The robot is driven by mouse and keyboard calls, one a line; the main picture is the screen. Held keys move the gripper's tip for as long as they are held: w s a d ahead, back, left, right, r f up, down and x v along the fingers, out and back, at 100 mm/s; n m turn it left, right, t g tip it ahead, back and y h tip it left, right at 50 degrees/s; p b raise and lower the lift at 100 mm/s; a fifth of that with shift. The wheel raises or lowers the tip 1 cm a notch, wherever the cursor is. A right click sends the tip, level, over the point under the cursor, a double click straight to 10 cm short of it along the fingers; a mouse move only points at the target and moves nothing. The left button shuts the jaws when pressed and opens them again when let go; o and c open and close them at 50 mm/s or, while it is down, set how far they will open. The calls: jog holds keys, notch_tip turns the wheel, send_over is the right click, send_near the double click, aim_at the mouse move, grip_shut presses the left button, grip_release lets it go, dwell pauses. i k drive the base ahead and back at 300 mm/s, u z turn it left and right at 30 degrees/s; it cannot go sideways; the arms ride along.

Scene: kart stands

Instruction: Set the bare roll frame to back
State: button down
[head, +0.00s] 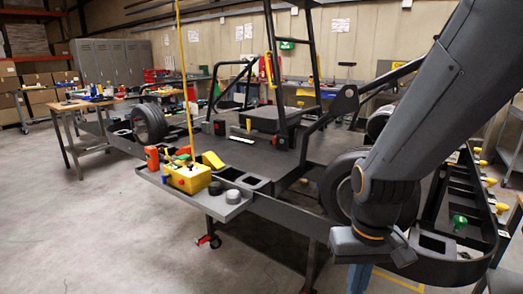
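A tall black roll frame (313,62) stands upright at the middle of the kart, with a yellow piece (268,70) on its left side. A lower black tube frame (237,84) stands behind it to the left. I cannot tell for certain which is the bare roll frame. The kart (250,150) is a dark flat chassis with wheels. My gripper (374,249) hangs at the lower right over the kart's near rail, well apart from both frames. Its fingers are seen from above and partly hidden by my wrist, so their opening is unclear.
A grey side tray (221,208) holds a yellow control box (187,177) and dark round pieces. A thin yellow pole (184,80) rises beside it. A wheel (343,185) is close behind my arm. A workbench (82,106) stands far left. The floor at front left is clear.

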aim_at(307, 5)
jog(key=u, duration=1.7)
jog(key=i, duration=5.45)
jog(key=z, duration=2.15)
